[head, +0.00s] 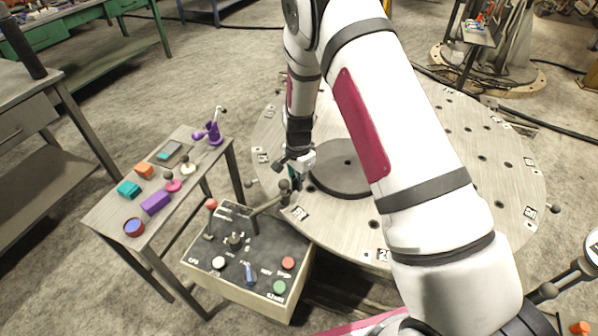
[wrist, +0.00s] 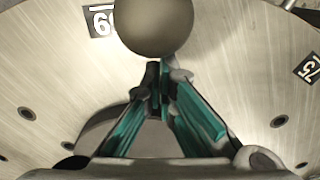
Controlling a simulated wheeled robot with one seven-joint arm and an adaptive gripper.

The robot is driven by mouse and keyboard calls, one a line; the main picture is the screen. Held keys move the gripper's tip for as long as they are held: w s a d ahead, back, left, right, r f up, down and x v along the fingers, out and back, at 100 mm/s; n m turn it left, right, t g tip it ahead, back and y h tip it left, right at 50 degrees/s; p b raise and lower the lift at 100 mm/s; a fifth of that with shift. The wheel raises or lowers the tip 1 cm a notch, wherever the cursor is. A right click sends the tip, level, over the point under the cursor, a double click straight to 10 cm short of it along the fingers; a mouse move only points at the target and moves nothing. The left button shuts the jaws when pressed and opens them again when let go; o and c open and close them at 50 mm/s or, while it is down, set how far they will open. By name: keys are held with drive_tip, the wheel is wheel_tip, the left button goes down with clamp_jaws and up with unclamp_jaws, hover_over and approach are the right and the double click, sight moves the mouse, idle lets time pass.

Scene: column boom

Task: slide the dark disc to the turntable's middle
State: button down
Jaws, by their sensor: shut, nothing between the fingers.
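The dark disc (head: 335,178) lies flat on the big pale metal turntable (head: 480,185), toward its left side in the head view. My arm hides the disc's right part and the turntable's middle. My gripper (head: 296,184) is low over the turntable's left part, just left of the disc; I cannot tell whether it touches the disc. In the wrist view, the teal fingers of my gripper (wrist: 160,75) are shut together and empty. A round dark knob (wrist: 154,25) shows just beyond the fingertips, over the turntable (wrist: 60,70).
A control box (head: 240,262) with buttons and levers stands against the turntable's near left edge; its knobbed lever (head: 268,204) reaches toward my gripper. A small table (head: 110,215) with coloured blocks stands at left. The turntable's right side is clear, with small holes.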

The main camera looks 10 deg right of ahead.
sight(304, 192)
wheel_tip(304, 192, down, 2)
drive_tip(key=shift+f, duration=0.1)
drive_tip(key=shift+w+d+f, duration=0.1)
drive_tip(key=shift+w+d, duration=0.15)
drive_tip(key=shift+d, duration=0.3)
drive_tip(key=shift+w+d+f, duration=0.1)
drive_tip(key=shift+w+d, duration=0.1)
drive_tip(key=shift+d, duration=0.35)
drive_tip(key=shift+w+d+p, duration=0.3)
drive_tip(key=shift+w+d, duration=0.1)
drive_tip(key=shift+d, duration=0.35)
drive_tip(key=w+d+b, duration=0.4)
drive_tip(key=d+b, duration=0.1)
drive_tip(key=d, duration=0.3)
drive_tip(key=w+d+b, duration=0.4)
drive_tip(key=d+b, duration=0.1)
drive_tip(key=d, duration=0.3)
drive_tip(key=w+d+b, duration=0.4)
drive_tip(key=d+b, duration=0.2)
drive_tip(key=d, duration=0.2)
drive_tip(key=shift+d, duration=0.4)
drive_tip(key=shift+d+r, duration=0.1)
drive_tip(key=shift+d, duration=0.25)
drive_tip(key=shift+a, duration=0.15)
